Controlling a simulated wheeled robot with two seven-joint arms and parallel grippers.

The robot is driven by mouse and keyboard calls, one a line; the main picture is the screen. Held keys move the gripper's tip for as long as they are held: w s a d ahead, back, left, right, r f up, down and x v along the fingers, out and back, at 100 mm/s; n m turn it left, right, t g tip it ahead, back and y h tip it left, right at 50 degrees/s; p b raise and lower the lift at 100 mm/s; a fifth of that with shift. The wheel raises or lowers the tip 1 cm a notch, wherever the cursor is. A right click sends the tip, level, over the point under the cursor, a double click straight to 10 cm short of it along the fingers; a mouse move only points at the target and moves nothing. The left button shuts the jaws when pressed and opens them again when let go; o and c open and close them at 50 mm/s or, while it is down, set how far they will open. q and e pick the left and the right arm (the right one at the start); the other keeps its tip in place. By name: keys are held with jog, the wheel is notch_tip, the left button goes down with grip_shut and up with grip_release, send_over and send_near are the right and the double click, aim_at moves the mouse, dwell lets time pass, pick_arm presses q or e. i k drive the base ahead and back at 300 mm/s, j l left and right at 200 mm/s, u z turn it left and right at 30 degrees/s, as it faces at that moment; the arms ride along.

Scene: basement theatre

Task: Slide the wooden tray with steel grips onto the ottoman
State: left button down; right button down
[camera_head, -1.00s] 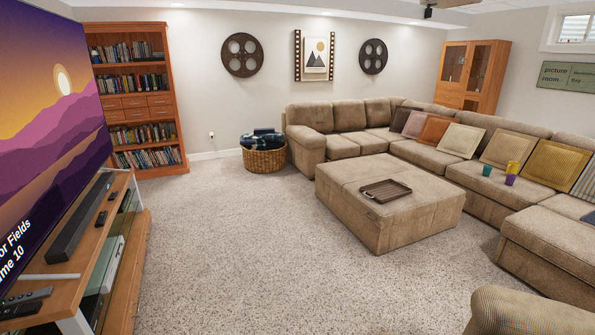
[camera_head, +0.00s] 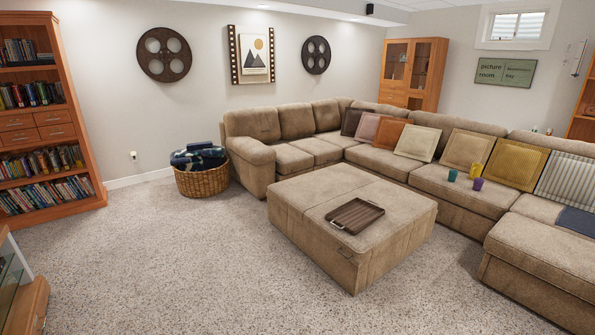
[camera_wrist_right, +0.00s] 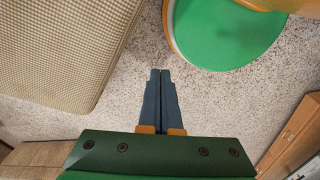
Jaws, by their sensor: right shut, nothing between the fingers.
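The dark brown wooden tray (camera_head: 355,216) lies flat on top of the beige ottoman (camera_head: 310,187), near its front edge. A pale steel grip shows at the tray's near left end, and another shows faintly at its far right end. The tray looks empty. My right gripper (camera_wrist_right: 160,74) shows in the right wrist view, pointing over bare carpet. Its dark fingers are together with nothing between them, and it is away from the tray. My left gripper is in neither view.
A wicker basket (camera_head: 203,182) stands left of the sofa. Carpet (camera_head: 200,265) is clear in front. A beige woven upholstered piece (camera_wrist_right: 60,45) is close in the wrist view.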

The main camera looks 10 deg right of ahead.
aim_at(355, 214)
jog(key=i+l+z, duration=0.15)
jog(key=i+z, duration=0.25)
jog(key=i, duration=0.2)
jog(key=i+z, duration=0.45)
jog(key=i+j+z, duration=0.4)
jog(key=i, duration=0.3)
jog(key=l, duration=0.1)
